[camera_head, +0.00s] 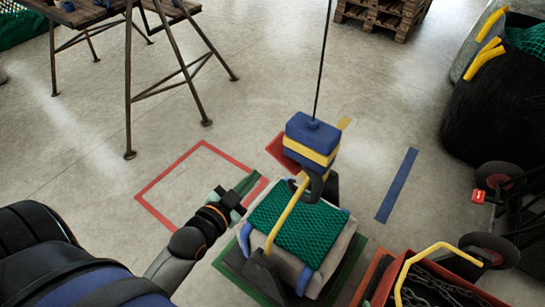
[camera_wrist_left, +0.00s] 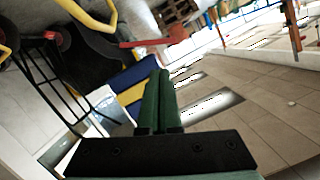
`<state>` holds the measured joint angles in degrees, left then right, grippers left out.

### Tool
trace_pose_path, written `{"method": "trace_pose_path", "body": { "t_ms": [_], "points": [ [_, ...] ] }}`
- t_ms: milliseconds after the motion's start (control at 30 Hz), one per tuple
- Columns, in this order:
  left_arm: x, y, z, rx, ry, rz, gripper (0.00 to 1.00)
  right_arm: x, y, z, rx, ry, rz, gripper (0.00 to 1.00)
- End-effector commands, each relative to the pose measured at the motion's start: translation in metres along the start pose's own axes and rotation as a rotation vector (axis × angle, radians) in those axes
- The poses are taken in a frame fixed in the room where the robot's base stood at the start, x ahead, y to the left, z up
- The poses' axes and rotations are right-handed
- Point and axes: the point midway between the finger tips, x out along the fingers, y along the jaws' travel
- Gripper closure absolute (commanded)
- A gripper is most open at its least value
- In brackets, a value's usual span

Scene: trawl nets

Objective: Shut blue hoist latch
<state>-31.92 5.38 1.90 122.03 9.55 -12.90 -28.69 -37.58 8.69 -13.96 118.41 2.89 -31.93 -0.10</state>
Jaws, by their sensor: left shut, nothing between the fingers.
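The blue hoist block (camera_head: 312,136), with a yellow band, hangs on a thin dark cable in the head view. A dark hook (camera_head: 314,186) is under it, at the upper end of a yellow bar (camera_head: 285,217). I cannot make out the latch or whether it is open. My left gripper (camera_head: 250,183) is left of the hook and apart from it, its green fingers shut and empty. In the left wrist view the shut fingers (camera_wrist_left: 158,80) overlap the edge of the blue and yellow block (camera_wrist_left: 136,76). My right gripper is not in view.
Below the hook is a pale load (camera_head: 340,250) topped with green netting (camera_head: 295,228). A red bin (camera_head: 398,275) with dark chain stands at the lower right, near a wheeled cart (camera_head: 490,246). A trestle table (camera_head: 100,14) stands at upper left. Open floor lies around the red-taped square.

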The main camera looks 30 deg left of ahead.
Motion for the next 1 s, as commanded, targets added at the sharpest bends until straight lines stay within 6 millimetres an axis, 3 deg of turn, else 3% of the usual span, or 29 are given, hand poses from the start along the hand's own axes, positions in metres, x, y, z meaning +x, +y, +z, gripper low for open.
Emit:
{"method": "trace_pose_path", "body": {
  "t_ms": [167,700,1000],
  "points": [
    [0.01,0.0,0.001,-0.001,0.001,-0.001,1.0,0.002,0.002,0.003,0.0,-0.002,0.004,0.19],
    [0.089,0.001,0.002,-0.001,0.0,0.0,1.0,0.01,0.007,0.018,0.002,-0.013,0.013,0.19],
    [0.1,0.001,0.001,-0.002,-0.001,0.001,1.0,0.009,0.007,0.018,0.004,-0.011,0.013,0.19]
  ]
}}
